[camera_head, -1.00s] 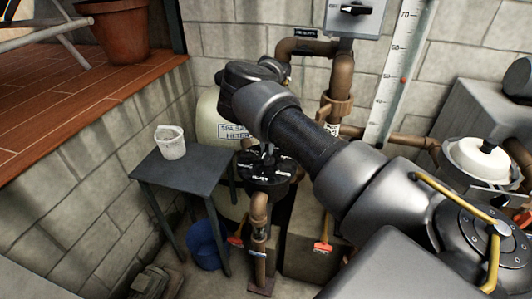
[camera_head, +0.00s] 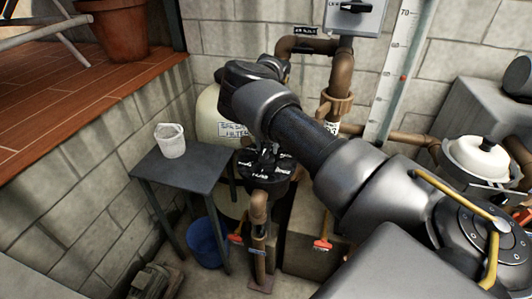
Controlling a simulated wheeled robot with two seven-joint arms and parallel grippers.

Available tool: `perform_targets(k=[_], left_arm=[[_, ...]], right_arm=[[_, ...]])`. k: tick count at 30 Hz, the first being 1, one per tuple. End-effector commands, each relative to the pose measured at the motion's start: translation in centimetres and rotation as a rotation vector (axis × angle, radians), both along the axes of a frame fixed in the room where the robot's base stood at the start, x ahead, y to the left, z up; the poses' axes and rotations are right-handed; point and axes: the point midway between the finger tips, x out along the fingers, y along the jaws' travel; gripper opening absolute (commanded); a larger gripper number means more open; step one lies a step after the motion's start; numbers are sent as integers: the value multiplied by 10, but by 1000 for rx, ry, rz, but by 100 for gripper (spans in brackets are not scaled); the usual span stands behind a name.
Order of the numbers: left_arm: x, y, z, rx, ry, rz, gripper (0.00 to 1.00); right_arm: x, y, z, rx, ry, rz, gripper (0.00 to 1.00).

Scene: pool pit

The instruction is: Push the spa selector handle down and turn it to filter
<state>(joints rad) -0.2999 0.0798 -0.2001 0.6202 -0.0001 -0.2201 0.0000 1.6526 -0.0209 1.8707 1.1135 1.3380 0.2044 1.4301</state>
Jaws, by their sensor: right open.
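The spa selector valve (camera_head: 262,172) is a round black head with white lettering on top of a brown pipe, in the middle of the view. It stands in front of a cream tank whose label (camera_head: 232,129) reads spa and filter. My right arm comes in from the right and reaches over to the valve. My left gripper is not in view.
A dark side table (camera_head: 187,168) with a white basket (camera_head: 170,141) stands left of the valve. A blue bucket (camera_head: 205,243) is on the floor below. Brown pipes with an orange-red handle (camera_head: 322,245) and a grey switch box (camera_head: 355,15) are close by.

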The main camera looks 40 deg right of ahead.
Motion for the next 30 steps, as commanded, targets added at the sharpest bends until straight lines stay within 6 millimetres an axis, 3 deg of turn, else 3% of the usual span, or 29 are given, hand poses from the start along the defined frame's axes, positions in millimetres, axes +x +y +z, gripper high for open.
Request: perform_targets(k=[5, 16, 30], left_arm=[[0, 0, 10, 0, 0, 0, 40], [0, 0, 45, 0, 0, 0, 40], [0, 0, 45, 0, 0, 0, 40]], right_arm=[[0, 0, 14, -1, -2, 0, 44], [0, 0, 67, 0, -1, -1, 44], [0, 0, 70, -1, -1, -1, 44]])
